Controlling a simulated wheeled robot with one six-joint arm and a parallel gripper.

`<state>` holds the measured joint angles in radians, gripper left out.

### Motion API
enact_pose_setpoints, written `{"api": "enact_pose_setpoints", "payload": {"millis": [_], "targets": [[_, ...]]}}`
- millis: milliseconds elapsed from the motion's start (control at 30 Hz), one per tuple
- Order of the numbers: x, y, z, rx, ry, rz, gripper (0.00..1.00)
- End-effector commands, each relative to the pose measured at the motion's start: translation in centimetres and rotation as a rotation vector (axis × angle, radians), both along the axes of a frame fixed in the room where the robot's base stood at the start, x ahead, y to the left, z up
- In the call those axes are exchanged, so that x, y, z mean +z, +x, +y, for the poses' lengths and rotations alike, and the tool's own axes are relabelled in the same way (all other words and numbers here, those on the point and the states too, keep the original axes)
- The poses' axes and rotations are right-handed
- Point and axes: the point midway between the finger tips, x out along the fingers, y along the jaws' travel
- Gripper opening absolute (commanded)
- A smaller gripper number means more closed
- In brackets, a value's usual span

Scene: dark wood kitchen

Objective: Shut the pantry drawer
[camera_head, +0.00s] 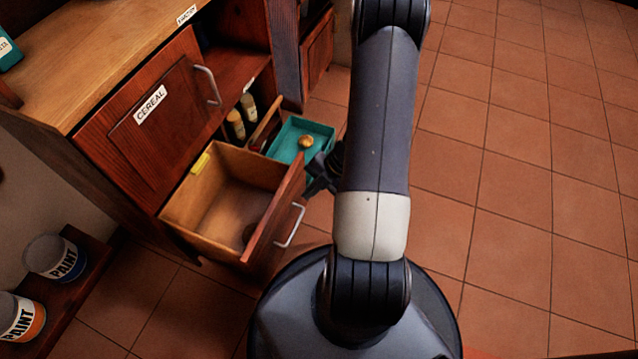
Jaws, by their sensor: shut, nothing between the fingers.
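A wooden drawer (216,240) is pulled out from the lower part of the cabinet on the left. I cannot read a pantry label on its front. Its front panel (278,216) carries a pale metal handle (291,226) and faces right, toward my arm. My gripper (312,181) is dark and partly hidden behind my arm. It is shut and empty, close to the upper right end of the drawer's front panel; contact cannot be told.
A cabinet door labelled CEREAL (150,104) is closed above the drawer. A teal tray (302,136) with a round item stands beyond the drawer, near several bottles (236,124). Paint cans (54,258) stand at lower left. Tiled floor (530,200) on the right is clear.

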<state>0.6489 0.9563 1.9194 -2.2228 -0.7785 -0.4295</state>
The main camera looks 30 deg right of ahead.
Motion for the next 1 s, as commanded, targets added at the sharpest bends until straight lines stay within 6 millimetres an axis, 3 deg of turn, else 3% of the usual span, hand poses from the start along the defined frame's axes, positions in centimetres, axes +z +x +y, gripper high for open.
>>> {"api": "enact_pose_setpoints", "payload": {"millis": [33, 100, 400, 1000], "targets": [[-1.5, 0.2, 0.8, 0.003, 0.001, 0.002, 0.00], [-2.5, 0.4, 1.6, 0.004, 0.002, 0.002, 0.00], [-1.8, 3.3, 3.4, 0.002, 0.000, -0.002, 0.00], [-1.5, 3.9, 3.8, 0.001, 0.001, 0.000, 0.00]]}}
